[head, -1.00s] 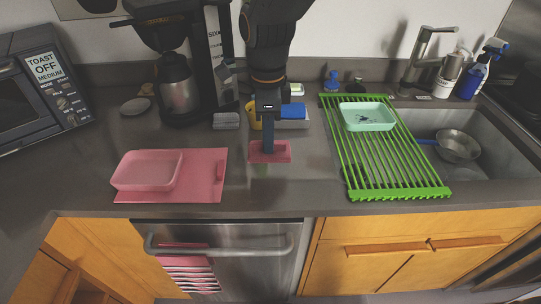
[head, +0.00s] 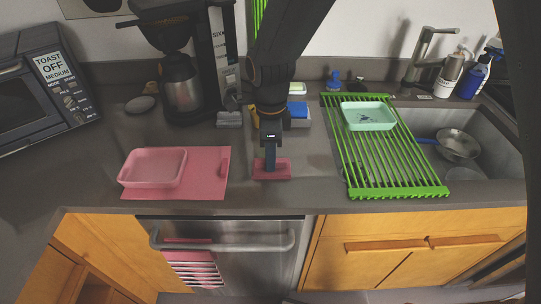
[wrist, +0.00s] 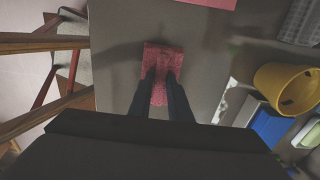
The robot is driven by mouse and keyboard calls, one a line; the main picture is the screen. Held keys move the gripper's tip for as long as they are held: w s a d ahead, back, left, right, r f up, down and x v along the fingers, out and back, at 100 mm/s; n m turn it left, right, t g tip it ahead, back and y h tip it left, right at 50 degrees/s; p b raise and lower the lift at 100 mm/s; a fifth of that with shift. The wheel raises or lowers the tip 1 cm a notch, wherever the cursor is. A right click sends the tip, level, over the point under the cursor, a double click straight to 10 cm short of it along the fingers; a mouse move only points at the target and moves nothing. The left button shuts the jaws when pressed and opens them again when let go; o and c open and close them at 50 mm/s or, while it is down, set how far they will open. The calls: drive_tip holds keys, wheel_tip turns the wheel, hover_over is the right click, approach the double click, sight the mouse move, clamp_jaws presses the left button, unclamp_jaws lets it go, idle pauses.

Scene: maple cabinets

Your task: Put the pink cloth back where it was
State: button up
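The small pink cloth (head: 273,174) is at the middle of the grey counter, between the pink mat and the green rack. In the wrist view the cloth (wrist: 163,56) is at the fingertips, with pink showing between the two dark fingers. My gripper (head: 270,167) points down at the cloth, its fingers slightly apart with cloth between them. The gripper also shows in the wrist view (wrist: 160,76). I cannot tell whether the cloth touches the counter or hangs just above it.
A pink tray (head: 153,185) stands on a pink mat (head: 206,183) to the left. A yellow cup (wrist: 287,88) and blue sponge (wrist: 271,127) are behind. The counter front edge is close.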

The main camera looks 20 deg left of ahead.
drive_tip(key=shift+o, duration=1.3)
wheel_tip(320, 180, up, 12)
drive_tip(key=b, duration=0.3)
drive_tip(key=shift+r, duration=0.2)
